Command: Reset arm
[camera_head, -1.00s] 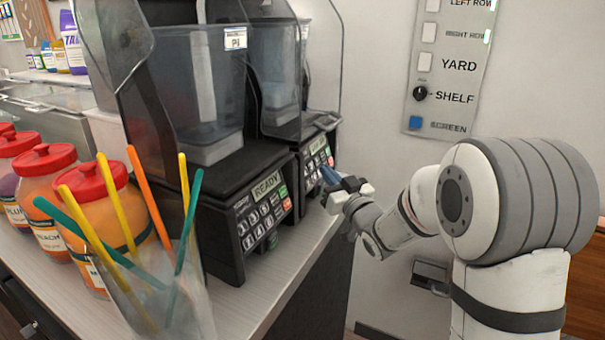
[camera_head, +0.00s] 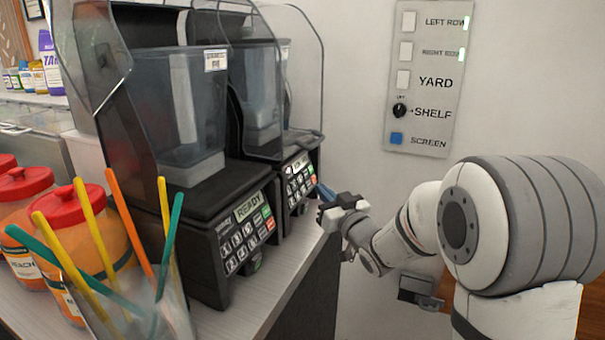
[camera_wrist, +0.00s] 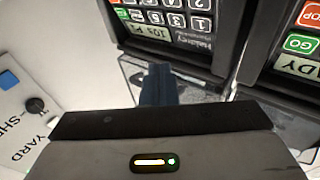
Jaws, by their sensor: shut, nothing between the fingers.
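My gripper (camera_head: 324,193) is at the right end of the counter, just in front of and to the right of the farther machine's keypad. Its blue fingers are shut with nothing between them, and they also show in the wrist view (camera_wrist: 158,84). The arm reaches in from the right side of the head view. In the wrist view the fingers point toward the machine's keypad (camera_wrist: 165,20). I cannot tell whether they touch the machine.
Two black machines with clear covers, a nearer one (camera_head: 240,235) and a farther one (camera_head: 298,180), stand on the counter (camera_head: 290,262). Orange jars (camera_head: 108,235) and a cup of coloured sticks (camera_head: 175,315) are at left. A switch panel (camera_head: 420,75) is on the wall.

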